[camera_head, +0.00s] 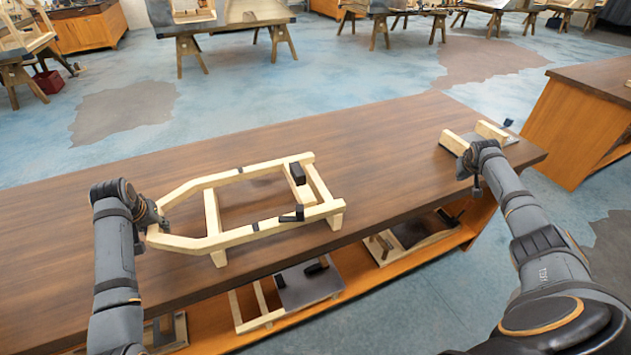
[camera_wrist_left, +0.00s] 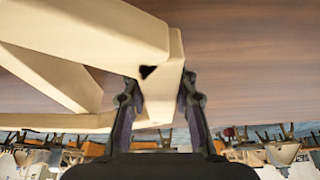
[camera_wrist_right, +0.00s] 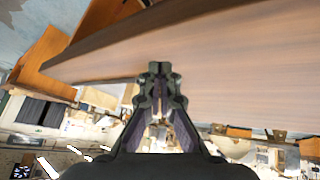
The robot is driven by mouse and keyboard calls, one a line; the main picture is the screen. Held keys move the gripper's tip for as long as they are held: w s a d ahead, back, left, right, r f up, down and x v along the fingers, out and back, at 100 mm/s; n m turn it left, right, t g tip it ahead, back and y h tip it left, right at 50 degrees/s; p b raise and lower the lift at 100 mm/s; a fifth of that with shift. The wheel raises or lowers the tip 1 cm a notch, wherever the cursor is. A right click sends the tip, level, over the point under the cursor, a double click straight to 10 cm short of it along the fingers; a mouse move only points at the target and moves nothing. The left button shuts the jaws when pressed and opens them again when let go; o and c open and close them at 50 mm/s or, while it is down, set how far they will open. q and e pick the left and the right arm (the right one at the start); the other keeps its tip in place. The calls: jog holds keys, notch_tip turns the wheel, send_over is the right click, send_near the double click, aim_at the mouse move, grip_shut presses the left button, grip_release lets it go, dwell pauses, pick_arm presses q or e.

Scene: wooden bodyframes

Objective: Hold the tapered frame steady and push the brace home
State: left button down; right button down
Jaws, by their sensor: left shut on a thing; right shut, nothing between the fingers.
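The tapered wooden frame (camera_head: 232,236) lies on the brown workbench, with its narrow end to the left. My left gripper (camera_head: 153,222) is shut on that narrow end; the left wrist view shows the pale wood (camera_wrist_left: 158,75) between its fingers (camera_wrist_left: 158,102). A short pale bar with a black block (camera_head: 297,174) sits inside the wide right end, beside the end crosspiece (camera_head: 318,183). I cannot tell for sure whether this bar is the brace. A black piece (camera_head: 293,215) sits on the near rail. My right gripper (camera_head: 477,180) is shut and empty, right of the frame; its fingertips (camera_wrist_right: 160,72) meet.
A dark plate with pale wooden blocks (camera_head: 455,142) lies at the bench's right end, near my right gripper. The bench top (camera_head: 395,150) between it and the frame is clear. Plates and wooden parts (camera_head: 308,285) lie on the shelf below.

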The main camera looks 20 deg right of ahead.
aim_at(298, 179)
jog(key=w+a+y, duration=0.1)
jog(key=w+a, duration=0.1)
jog(key=a, duration=0.2)
jog(key=w+a+r+t+y, duration=0.1)
jog(key=w+a, duration=0.1)
jog(key=a, duration=0.2)
jog(key=w+a+r+n+y, duration=0.1)
jog(key=w+a, duration=0.1)
jog(key=a, duration=0.3)
jog(key=shift+w+y, duration=0.3)
jog(key=shift+w, duration=0.05)
pick_arm(q)
jog(key=shift+w, duration=0.1)
pick_arm(e)
jog(key=w+a+r+n+y, duration=0.1)
jog(key=a+r+n+y, duration=0.4)
jog(key=a, duration=0.8)
jog(key=a+r+n+y, duration=0.15)
jog(key=a+r, duration=0.45)
jog(key=a, duration=0.8)
jog(key=w+a+f, duration=0.4)
jog(key=a+f, duration=0.3)
jog(key=a, duration=0.1)
jog(key=shift+w+f+m+g+y, duration=0.25)
jog(key=shift+f+m+g+y, duration=0.1)
jog(key=shift+f+y, duration=0.1)
